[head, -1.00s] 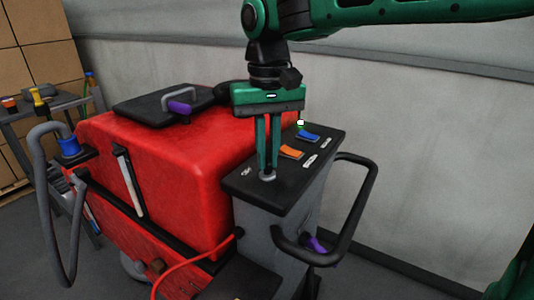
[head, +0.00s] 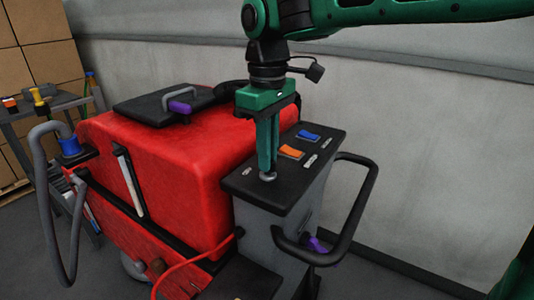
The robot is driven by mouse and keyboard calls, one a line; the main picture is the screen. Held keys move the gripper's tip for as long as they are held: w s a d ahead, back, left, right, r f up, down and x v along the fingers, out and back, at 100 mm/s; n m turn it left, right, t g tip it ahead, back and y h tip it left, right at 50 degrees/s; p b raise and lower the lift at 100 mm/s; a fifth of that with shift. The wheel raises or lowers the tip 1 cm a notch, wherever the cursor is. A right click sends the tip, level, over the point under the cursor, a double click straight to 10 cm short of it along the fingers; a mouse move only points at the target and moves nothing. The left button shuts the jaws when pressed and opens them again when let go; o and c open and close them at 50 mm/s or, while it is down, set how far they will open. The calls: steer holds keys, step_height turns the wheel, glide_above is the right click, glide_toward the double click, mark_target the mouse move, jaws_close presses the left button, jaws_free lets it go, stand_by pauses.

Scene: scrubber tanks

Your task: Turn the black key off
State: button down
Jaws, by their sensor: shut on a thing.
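The red scrubber machine (head: 190,180) stands in the middle of the head view, with a dark control panel (head: 300,172) on top of its grey column. My gripper (head: 268,172) points straight down at the panel's near left part. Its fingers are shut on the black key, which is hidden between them. A round silver key switch base (head: 268,177) shows just under the fingertips. An orange rocker switch (head: 291,152) and a blue rocker switch (head: 309,135) sit to the right of my fingers on the panel.
A black handle loop (head: 365,200) sticks out right of the panel, with a purple lever (head: 317,244) low beside it. A black lid (head: 165,98) with a purple-gripped latch (head: 180,107) lies on the tank. A shelf cart (head: 45,110) stands at left; a grey wall (head: 430,130) is behind.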

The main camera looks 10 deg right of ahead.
steer(key=shift+d, duration=0.1)
stand_by(0.4)
steer(key=c, duration=1.8)
jaws_free()
steer(key=shift+r, duration=0.15)
steer(key=shift+r, duration=0.3)
step_height(320, 180, up, 10)
steer(key=shift+f, duration=0.1)
